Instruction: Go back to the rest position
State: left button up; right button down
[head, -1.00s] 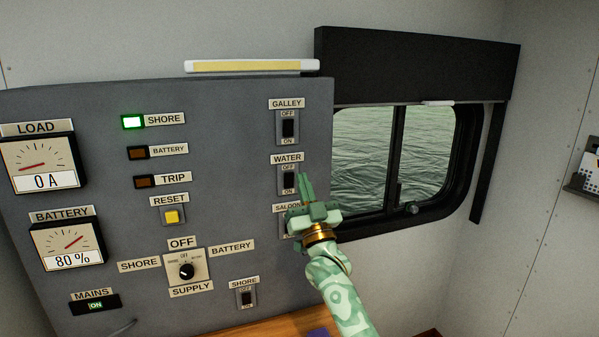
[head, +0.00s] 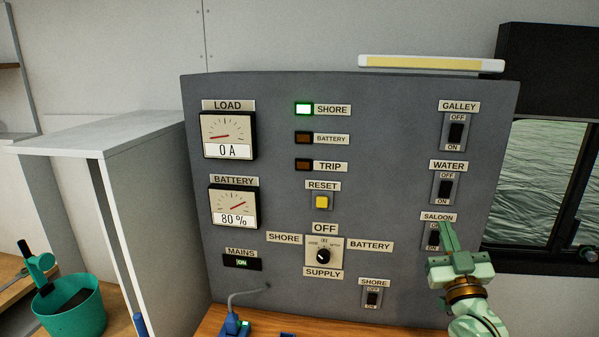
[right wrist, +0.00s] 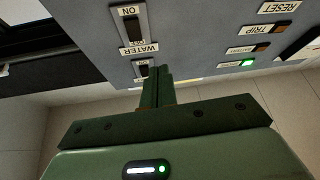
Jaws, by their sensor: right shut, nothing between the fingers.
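My right gripper (head: 447,237) is green and shut, with nothing between its fingers. In the head view it is at the lower right of the grey switch panel (head: 390,200), and its fingertips overlap the SALOON switch (head: 432,235). I cannot tell whether they touch the panel. In the right wrist view the shut fingers (right wrist: 157,85) point up towards the panel, below the WATER label (right wrist: 138,48). My left gripper is not in view.
A white cabinet (head: 150,200) stands left of the panel. A teal bucket (head: 70,310) is at the lower left. A blue plug (head: 233,325) with a cable is on the wooden counter (head: 300,325) below the panel. A window (head: 540,180) is at the right.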

jog(key=s+a+f+n+g+y, duration=0.1)
jog(key=s+a+f+n+g, duration=0.15)
jog(key=f, duration=0.35)
jog(key=s+a+f+n+g+y, duration=0.1)
jog(key=s+a+f+g, duration=0.1)
jog(key=s+f+g, duration=0.3)
jog(key=s+f+n+g+h, duration=0.15)
jog(key=s+f+g, duration=0.35)
jog(key=s, duration=0.7)
jog(key=s+f+n+g+h, duration=0.1)
jog(key=s+f+g+h, duration=0.25)
jog(key=s+f, duration=0.55)
jog(key=s+a+f+g+y+b, duration=0.2)
jog(key=f+b, duration=0.1)
jog(key=f, duration=1.2)
jog(key=s+a+f+g+y+b, duration=0.1)
jog(key=s+a+f+y+b, duration=0.2)
jog(key=f, duration=1.1)
jog(key=s+f+m+g+b, duration=0.1)
jog(key=s+f+b, duration=0.3)
jog(key=s+f, duration=0.6)
jog(key=s+f+m+g+b, duration=0.2)
jog(key=s+f+b, duration=0.2)
jog(key=s+f, duration=0.7)
notch_tip(320, 180, down, 4)
jog(key=shift+d+f, duration=0.15)
jog(key=shift+d, duration=0.3)
